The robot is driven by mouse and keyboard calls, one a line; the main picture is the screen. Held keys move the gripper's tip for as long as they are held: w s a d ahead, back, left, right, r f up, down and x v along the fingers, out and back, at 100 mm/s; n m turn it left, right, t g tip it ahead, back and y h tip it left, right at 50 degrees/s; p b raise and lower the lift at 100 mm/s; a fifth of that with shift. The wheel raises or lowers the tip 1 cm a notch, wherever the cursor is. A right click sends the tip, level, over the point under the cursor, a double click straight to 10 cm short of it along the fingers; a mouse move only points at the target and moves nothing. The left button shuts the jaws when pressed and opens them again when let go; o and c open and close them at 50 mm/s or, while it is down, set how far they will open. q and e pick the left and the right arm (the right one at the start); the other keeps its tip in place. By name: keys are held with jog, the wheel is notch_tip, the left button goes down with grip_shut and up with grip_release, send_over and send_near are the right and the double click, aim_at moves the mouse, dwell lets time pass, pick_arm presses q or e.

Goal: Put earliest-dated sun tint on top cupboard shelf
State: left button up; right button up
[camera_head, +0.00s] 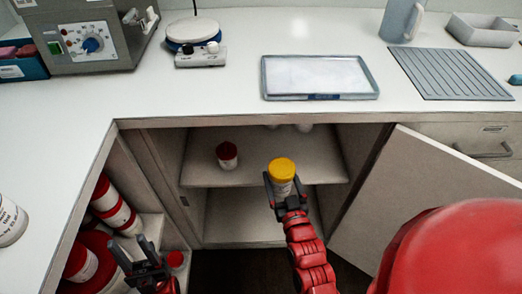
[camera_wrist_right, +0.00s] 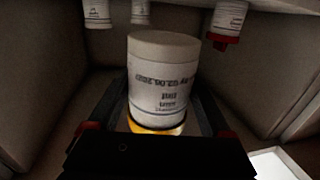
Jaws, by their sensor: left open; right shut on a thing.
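My right gripper (camera_head: 284,184) is shut on a white jar with a yellow lid (camera_head: 281,170), held upright in front of the open cupboard. The jar also shows upside down in the right wrist view (camera_wrist_right: 163,75), with printed date text too unclear to read surely. The upper cupboard shelf (camera_head: 315,172) carries a red-lidded white jar (camera_head: 227,156) at the left. My left gripper (camera_head: 140,262) is open and empty at the lower left, near several red-lidded jars (camera_head: 115,213).
The cupboard door (camera_head: 430,195) stands open at the right. The counter edge (camera_head: 260,118) overhangs the shelf. The right part of the upper shelf looks free. On the counter are a tray (camera_head: 320,76), a scale (camera_head: 200,55), a grey machine (camera_head: 85,35) and a ribbed mat (camera_head: 452,73).

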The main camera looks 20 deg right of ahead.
jog(key=w, duration=0.5)
jog(key=w+f+b, duration=0.1)
jog(key=w, duration=1)
jog(key=shift+d+f, duration=0.25)
notch_tip(320, 180, down, 4)
jog(key=shift+r+b, duration=0.15)
jog(key=shift+b, duration=0.55)
jog(key=shift+r, duration=0.1)
jog(key=o, duration=1.4)
